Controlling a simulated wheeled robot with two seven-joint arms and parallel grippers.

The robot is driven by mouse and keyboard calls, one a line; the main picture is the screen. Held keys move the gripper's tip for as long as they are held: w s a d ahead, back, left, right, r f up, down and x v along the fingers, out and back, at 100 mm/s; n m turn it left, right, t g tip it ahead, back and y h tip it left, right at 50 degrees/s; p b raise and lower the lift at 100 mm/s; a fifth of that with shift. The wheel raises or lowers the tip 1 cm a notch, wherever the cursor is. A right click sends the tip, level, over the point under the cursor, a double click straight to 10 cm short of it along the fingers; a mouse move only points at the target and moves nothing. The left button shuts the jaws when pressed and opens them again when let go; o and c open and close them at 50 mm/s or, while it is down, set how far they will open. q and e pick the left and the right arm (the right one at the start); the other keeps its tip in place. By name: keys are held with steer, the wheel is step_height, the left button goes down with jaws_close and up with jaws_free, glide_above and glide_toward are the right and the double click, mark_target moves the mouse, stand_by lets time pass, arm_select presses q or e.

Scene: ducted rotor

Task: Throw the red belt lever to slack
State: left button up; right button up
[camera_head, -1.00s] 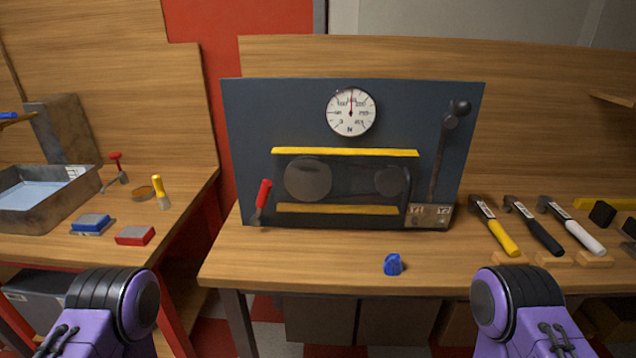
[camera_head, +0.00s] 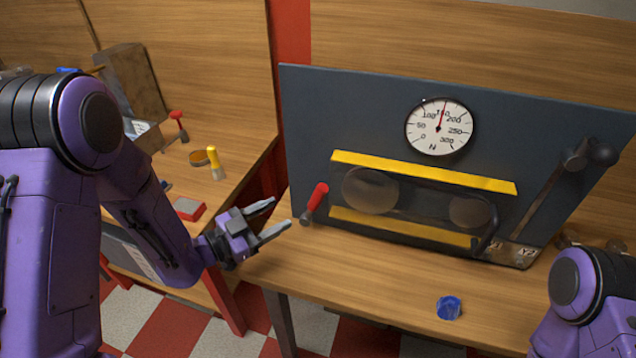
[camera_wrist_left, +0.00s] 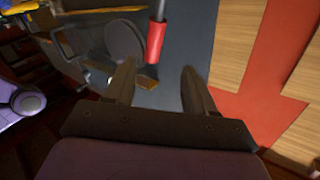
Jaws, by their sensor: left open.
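The red belt lever (camera_head: 314,197) stands at the lower left of the dark panel (camera_head: 345,110), its red handle tilted up and to the right. Its red handle also shows in the left wrist view (camera_wrist_left: 155,42), beyond the fingertips and between their lines. My left gripper (camera_head: 268,219) is open and empty, just left of the lever and apart from it. Its two fingers show in the left wrist view (camera_wrist_left: 158,80). My right arm shows only in part at the lower right; its gripper is out of view.
The panel carries a round dial (camera_head: 439,127), yellow bars (camera_head: 420,172) over dark pulleys, and a large dark lever (camera_head: 550,195) at right. A blue knob-like piece (camera_head: 449,307) lies on the workbench (camera_head: 370,290).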

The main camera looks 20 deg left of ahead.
mark_target(313, 198)
arm_select(q)
steer(key=w+d, duration=0.1)
steer(key=w+d+r+p, duration=0.1)
steer(key=d, duration=0.1)
steer(key=w+d+p, duration=0.1)
steer(key=shift+d+r, duration=0.25)
steer(key=shift+r, duration=0.1)
steer(key=w, duration=0.1)
steer(key=w+d+f+p, duration=0.1)
steer(key=w+d, duration=0.1)
steer(key=w, duration=0.1)
steer(key=shift+w+f, duration=0.1)
steer(key=shift+f, duration=0.05)
steer(key=shift+s+r, duration=0.2)
steer(key=shift+s, duration=0.15)
steer(key=shift+w+f, duration=0.1)
jaws_close()
arm_select(e)
steer(key=r, duration=0.1)
steer(key=s+r, duration=0.1)
steer(key=r, duration=0.1)
steer(key=shift+r, duration=0.3)
